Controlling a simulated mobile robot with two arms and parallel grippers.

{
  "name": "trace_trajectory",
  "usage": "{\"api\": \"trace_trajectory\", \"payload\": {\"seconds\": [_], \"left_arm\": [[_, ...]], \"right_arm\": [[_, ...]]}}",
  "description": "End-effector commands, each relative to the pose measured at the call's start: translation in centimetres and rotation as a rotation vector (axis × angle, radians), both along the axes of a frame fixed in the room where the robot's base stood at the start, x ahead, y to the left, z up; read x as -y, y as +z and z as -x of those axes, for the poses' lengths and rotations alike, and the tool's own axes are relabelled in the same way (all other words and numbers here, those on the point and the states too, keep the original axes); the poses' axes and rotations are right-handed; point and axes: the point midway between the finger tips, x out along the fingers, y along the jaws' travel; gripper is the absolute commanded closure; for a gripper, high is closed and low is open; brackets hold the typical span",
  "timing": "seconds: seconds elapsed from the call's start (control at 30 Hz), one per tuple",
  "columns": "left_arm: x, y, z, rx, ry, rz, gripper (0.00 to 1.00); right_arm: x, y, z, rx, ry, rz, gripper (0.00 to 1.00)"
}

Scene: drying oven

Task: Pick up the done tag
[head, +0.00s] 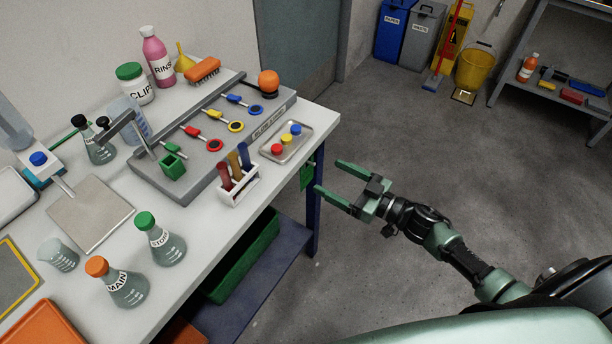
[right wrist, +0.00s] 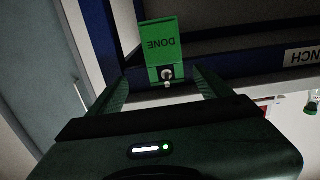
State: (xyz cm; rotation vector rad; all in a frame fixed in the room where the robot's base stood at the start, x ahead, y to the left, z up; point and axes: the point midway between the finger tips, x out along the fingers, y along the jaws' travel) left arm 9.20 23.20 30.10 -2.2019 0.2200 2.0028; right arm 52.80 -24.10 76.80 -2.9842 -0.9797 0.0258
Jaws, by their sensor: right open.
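The done tag (head: 307,176) is a small green plate hanging at the right end of the bench, below the tabletop edge. In the right wrist view the done tag (right wrist: 161,42) shows its word DONE upside down, with a small metal hook or peg at its edge. My right gripper (head: 328,176) is open and empty, with its fingers pointing at the tag from the right. In the right wrist view the tag lies ahead, between the lines of the two fingers (right wrist: 164,82); I see no contact. My left gripper is not in view.
The white bench (head: 206,225) carries flasks, bottles, a grey rack with coloured valves, a steel tray (head: 300,152) and a tube holder (head: 240,190). A dark blue leg (head: 314,215) stands below the tag. The floor (head: 420,150) around my right gripper is clear.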

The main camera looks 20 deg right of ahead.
Motion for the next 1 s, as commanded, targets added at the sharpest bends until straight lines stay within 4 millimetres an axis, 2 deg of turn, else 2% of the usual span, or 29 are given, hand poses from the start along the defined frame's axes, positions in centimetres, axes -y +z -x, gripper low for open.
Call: {"api": "trace_trajectory", "payload": {"seconds": [0.1, 0.47, 0.6, 0.9, 0.93, 1.0], "left_arm": [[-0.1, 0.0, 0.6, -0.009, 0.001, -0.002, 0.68], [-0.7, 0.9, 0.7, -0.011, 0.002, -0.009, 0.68], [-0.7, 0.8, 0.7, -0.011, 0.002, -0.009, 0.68], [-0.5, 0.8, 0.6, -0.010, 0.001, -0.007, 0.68], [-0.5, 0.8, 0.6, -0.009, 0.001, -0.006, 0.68], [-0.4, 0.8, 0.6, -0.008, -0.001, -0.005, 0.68]], "right_arm": [[-1.2, 1.2, -0.5, 0.016, 0.034, -0.010, 0.20], [-4.3, 2.1, -3.9, 0.016, 0.030, -0.012, 0.20], [-5.4, 1.9, -5.3, 0.014, 0.029, -0.010, 0.20], [-5.7, 1.8, -5.7, 0.013, 0.028, -0.009, 0.20], [-5.7, 1.8, -5.7, 0.013, 0.028, -0.009, 0.26], [-5.7, 1.8, -5.7, 0.013, 0.028, -0.009, 0.45]]}}
